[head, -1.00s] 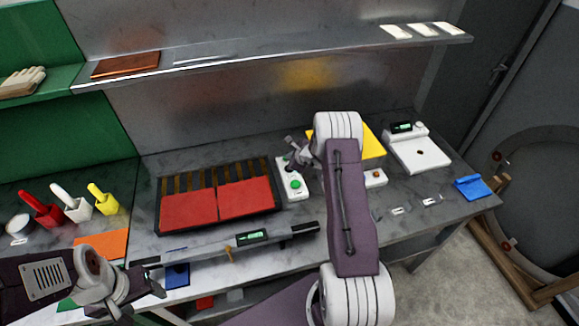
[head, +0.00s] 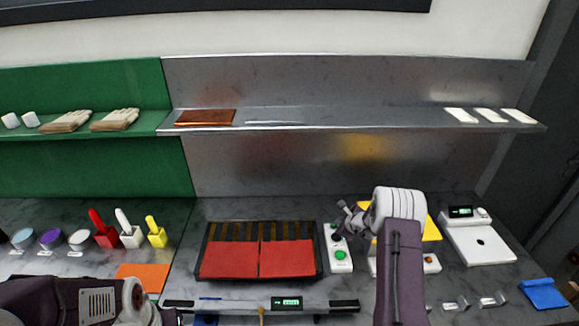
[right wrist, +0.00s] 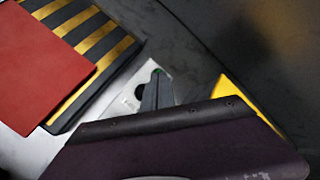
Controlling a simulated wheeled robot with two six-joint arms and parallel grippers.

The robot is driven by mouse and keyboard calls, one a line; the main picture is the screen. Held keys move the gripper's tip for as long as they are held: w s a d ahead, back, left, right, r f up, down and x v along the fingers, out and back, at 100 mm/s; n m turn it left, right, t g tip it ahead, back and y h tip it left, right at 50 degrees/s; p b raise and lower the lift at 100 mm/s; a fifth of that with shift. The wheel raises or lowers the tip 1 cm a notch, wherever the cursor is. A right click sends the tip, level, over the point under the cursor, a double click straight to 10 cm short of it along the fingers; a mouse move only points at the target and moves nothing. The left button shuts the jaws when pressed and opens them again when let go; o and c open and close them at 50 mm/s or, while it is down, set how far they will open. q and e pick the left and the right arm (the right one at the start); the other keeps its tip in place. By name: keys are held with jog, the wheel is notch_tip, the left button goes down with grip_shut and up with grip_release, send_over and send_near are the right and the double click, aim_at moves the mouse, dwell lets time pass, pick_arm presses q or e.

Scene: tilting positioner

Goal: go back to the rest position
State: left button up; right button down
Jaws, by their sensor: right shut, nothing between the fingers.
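My right gripper (head: 346,211) is shut and empty, above the upper end of the white control box with a green button (head: 340,255). In the right wrist view its closed fingers (right wrist: 157,88) show over a white box (right wrist: 130,98); my purple arm link hides much of that view. My left arm is at the bottom left of the head view. Only a dark edge of its gripper seems to show at the frame's bottom, and its jaws cannot be made out.
Two red pads (head: 229,259) lie on a black-and-yellow striped plate (head: 314,233). A yellow panel (head: 430,228) is partly behind my right arm. A white scale (head: 485,246) and a blue object (head: 543,292) stand at right. Small coloured holders (head: 131,236) stand at left. A metal shelf (head: 350,119) runs above.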

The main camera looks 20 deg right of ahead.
jog(key=w+a+r+n+t+y+b, duration=0.2)
jog(key=w+a+r+n+b, duration=0.15)
jog(key=a+r, duration=0.5)
jog(key=s+a+r+n+g+y+b, duration=0.1)
jog(key=s+a+n, duration=0.3)
jog(key=a, duration=0.3)
jog(key=s+a+r+n+g+y+b, duration=0.1)
jog(key=s+a+n, duration=0.25)
jog(key=a, duration=0.35)
jog(key=s+a+f+n+g+b, duration=0.1)
jog(key=s+a+f+n+g, duration=0.15)
jog(key=s+n, duration=0.45)
jog(key=s+a+f+n+g+b, duration=0.1)
jog(key=s+n+g, duration=0.25)
jog(key=s, duration=0.75)
jog(key=s+d+f+n+g+h, duration=0.2)
jog(key=s+d+f+n+h, duration=0.1)
jog(key=s, duration=0.6)
jog(key=d+f+n, duration=0.1)
jog(key=d+n, duration=0.1)
jog(key=d, duration=0.1)
jog(key=shift+s+f+n, duration=0.3)
jog(key=shift+s+n, duration=0.05)
